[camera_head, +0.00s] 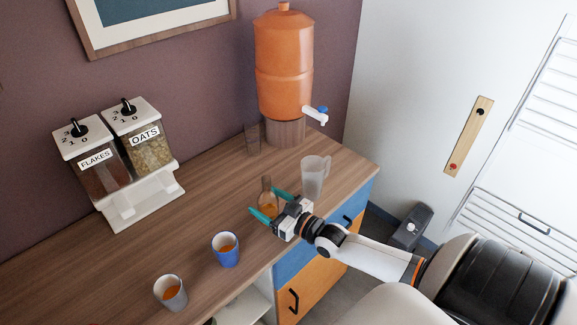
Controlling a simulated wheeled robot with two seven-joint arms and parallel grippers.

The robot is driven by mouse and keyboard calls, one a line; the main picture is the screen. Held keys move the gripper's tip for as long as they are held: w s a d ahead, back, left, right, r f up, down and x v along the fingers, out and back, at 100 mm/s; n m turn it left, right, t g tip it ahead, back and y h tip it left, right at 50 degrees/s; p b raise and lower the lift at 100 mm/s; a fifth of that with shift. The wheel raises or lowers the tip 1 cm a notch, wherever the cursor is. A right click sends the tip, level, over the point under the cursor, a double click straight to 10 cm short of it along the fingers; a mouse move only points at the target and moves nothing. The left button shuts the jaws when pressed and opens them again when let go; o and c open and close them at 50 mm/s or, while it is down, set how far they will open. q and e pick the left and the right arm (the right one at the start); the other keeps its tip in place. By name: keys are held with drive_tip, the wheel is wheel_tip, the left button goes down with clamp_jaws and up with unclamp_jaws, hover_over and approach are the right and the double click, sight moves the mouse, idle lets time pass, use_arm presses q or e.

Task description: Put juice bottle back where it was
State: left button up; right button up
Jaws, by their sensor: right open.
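My left gripper is not in view.
A clear jug (313,178) stands close behind the bottle. A blue cup (226,250) and a grey cup (171,293), both with orange juice, stand to the left. An orange dispenser (284,65), an empty glass (252,138) and a cereal dispenser (125,165) stand at the back.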

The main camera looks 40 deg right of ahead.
drive_tip(key=v, duration=1)
drive_tip(key=shift+b, duration=0.45)
drive_tip(key=shift+d, duration=0.1)
